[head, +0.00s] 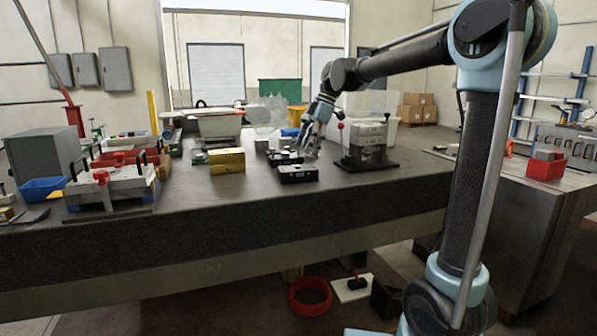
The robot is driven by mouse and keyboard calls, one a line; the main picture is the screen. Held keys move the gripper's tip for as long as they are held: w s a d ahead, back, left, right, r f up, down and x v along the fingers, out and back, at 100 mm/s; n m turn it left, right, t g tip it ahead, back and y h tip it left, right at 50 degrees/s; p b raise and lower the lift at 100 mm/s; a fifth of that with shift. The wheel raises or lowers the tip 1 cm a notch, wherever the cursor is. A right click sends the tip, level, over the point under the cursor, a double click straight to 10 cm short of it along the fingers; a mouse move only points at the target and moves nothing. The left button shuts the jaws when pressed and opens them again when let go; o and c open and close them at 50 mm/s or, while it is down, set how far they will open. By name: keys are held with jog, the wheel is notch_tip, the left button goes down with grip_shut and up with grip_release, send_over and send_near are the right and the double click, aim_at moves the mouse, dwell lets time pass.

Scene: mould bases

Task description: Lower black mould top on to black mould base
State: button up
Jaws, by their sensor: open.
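A black rectangular block (298,174) lies on the dark bench top, just in front of and below my gripper in the picture. Another low black piece (284,158) with small grey parts sits right behind it. These look like the two black mould halves, but I cannot tell which is top and which is base. They look apart, not stacked. My gripper (311,153) points down with open fingers, close to the right end of the black pieces. I see nothing held in it. At this size I cannot tell whether a finger touches either piece.
A grey press-like block (368,147) on a black plate, with a red-knobbed lever, stands close right of my gripper. A yellow box (227,160) stands to the left. A grey mould with black handles (108,186) is farther left. The bench's front strip (330,195) is clear.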

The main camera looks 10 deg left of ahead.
aim_at(294, 168)
jog(key=x, duration=0.9)
jog(key=c, duration=1.8)
jog(key=shift+r, duration=0.1)
jog(key=shift+c, duration=0.2)
jog(key=shift+r, duration=0.45)
jog(key=shift+r, duration=0.95)
jog(key=shift+s, duration=0.15)
